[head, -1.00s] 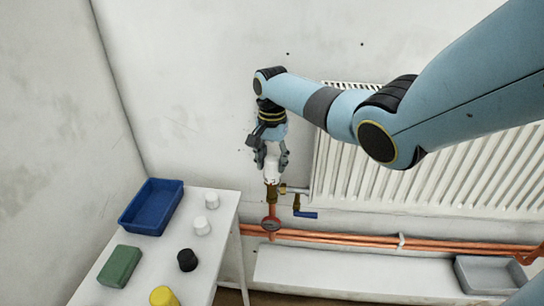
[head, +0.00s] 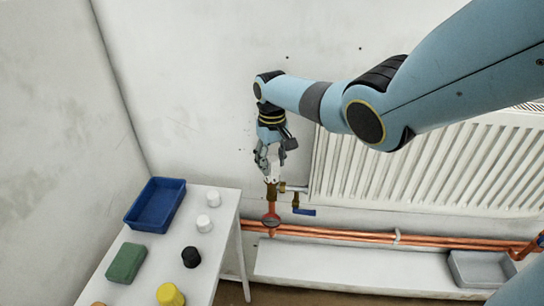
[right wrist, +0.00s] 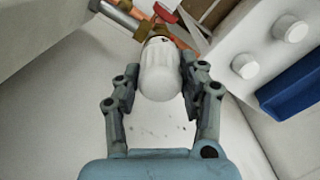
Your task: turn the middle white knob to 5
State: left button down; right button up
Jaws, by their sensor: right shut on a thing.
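The white knob (head: 273,180) sits upright on a brass valve (head: 271,194) at the left end of the radiator. My right gripper (head: 268,165) points down over it from above, shut on it. In the right wrist view the knob (right wrist: 160,72) lies between the two fingers (right wrist: 158,80), which press on its sides. A small dark mark shows near its base, but no number is readable. My fingers hide part of the knob in the head view. My left gripper is not in view.
A white table (head: 222,225) at left holds a blue tray (head: 133,222), a green block (head: 126,263), white and black knobs and a yellow piece. A grey tray (head: 456,272) is at right.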

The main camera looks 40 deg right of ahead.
aim_at(272, 158)
jog(key=n, duration=0.5)
jog(key=shift+n, duration=0.4)
dwell(0.3)
jog(key=o, duration=1.2)
notch_tip(272, 158, up, 12)
